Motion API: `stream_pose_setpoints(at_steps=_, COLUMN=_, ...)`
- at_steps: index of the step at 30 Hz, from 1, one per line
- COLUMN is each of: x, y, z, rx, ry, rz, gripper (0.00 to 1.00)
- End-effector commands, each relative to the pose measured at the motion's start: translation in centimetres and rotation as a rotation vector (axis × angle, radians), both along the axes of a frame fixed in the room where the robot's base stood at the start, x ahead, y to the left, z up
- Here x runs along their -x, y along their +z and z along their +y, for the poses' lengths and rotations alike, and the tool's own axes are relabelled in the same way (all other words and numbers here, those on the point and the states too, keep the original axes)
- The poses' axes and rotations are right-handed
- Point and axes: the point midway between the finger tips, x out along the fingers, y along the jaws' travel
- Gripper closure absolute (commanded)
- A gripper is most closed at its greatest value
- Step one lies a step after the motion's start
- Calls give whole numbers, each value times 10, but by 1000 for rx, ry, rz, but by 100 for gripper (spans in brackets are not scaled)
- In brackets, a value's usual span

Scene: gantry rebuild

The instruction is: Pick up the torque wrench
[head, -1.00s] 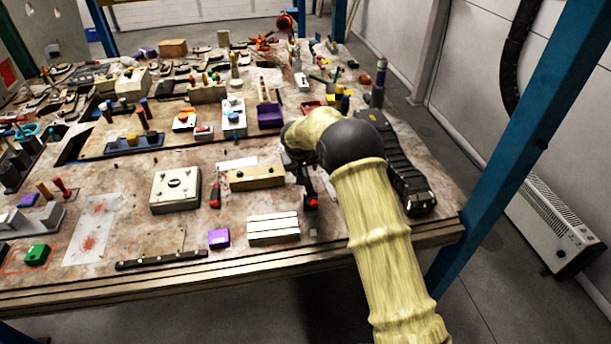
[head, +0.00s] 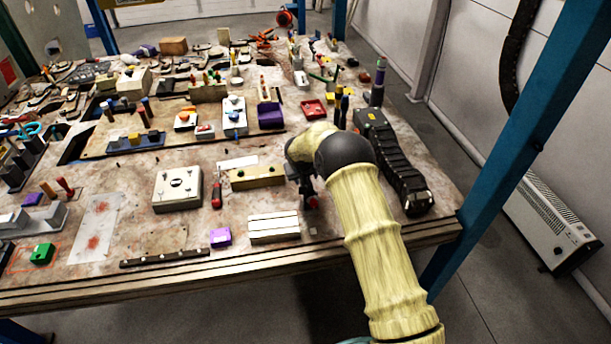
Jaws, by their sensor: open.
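My gripper (head: 310,198) is over the front right part of the workbench, just right of a wooden block and above the white slatted block. It is small and dark in the head view, partly behind my arm, with a red spot at its end. Its jaws are open, and I see nothing held between them. I cannot pick out the torque wrench with certainty. A slim red and black hand tool (head: 216,196) lies left of the wooden block, but I cannot tell what it is.
A wooden block (head: 257,177), white slatted block (head: 273,228), grey box (head: 178,189) and purple block (head: 220,237) lie near my gripper. A black cable chain (head: 402,173) runs along the right. A blue post (head: 500,160) stands at the bench's right corner.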

Motion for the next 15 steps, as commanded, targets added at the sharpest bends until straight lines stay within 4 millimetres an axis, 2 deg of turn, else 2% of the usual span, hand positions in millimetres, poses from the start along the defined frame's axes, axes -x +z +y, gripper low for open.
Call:
stream_pose_setpoints(at_steps=7, x=0, y=0, z=0, rx=0, ry=0, rz=0, gripper=54)
stream_pose_setpoints(at_steps=14, x=0, y=0, z=0, rx=0, ry=0, rz=0, gripper=99)
stream_pose_setpoints(at_steps=15, x=0, y=0, z=0, rx=0, ry=0, rz=0, gripper=100)
